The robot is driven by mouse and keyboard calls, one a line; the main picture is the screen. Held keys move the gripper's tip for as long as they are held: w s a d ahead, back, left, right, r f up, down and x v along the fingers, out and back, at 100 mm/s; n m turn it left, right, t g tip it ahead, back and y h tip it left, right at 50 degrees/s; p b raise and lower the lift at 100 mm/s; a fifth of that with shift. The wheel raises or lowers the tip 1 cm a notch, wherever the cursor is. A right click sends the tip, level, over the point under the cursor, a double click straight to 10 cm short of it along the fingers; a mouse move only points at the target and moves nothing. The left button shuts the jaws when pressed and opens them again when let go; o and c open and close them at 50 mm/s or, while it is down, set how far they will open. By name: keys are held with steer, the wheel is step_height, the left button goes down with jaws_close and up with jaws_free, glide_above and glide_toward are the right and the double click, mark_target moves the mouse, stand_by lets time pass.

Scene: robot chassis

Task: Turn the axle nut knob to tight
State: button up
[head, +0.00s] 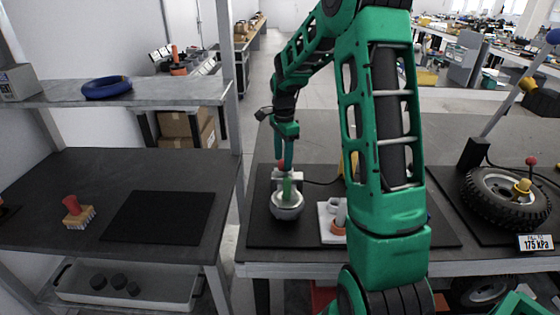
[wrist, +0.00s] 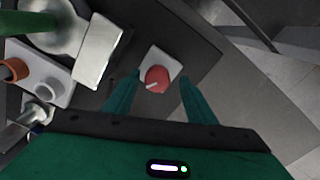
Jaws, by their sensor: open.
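A red round knob (wrist: 157,77) with a white pointer line sits on a white square plate (wrist: 172,62) in the wrist view. I take it to be the axle nut knob. My gripper (wrist: 160,82) is open, with its green fingers on either side of the knob; I cannot tell whether they touch it. In the head view the knob (head: 281,165) shows as a small red patch at the fingertips, and my gripper (head: 284,160) points down over it. The pointer leans to the lower left in the wrist view; no tight mark is readable.
A grey round hub (head: 287,209) with a green post stands in front of the knob, by a white block (wrist: 100,52). A white tray (wrist: 62,72) with rings is close by. A tyred wheel (head: 478,205) lies at the right. A dark mat (head: 160,217) on the left bench is clear.

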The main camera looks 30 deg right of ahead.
mark_target(282, 161)
step_height(282, 161, up, 10)
steer(key=shift+f, duration=0.15)
stand_by(0.7)
steer(key=s+a+r+n, duration=0.1)
steer(key=s+r+n, duration=0.15)
steer(key=s, duration=0.75)
steer(key=s+r+n, duration=0.1)
steer(key=s+n, duration=0.3)
steer(key=s, duration=0.6)
steer(key=s+a+f+n, duration=0.2)
steer(key=s+n, duration=0.1)
steer(key=s, duration=0.5)
steer(key=s+a+f+n, duration=0.2)
steer(key=s+n, duration=0.1)
steer(key=s, duration=0.6)
steer(key=shift+n, duration=0.35)
steer(key=shift+f, duration=0.1)
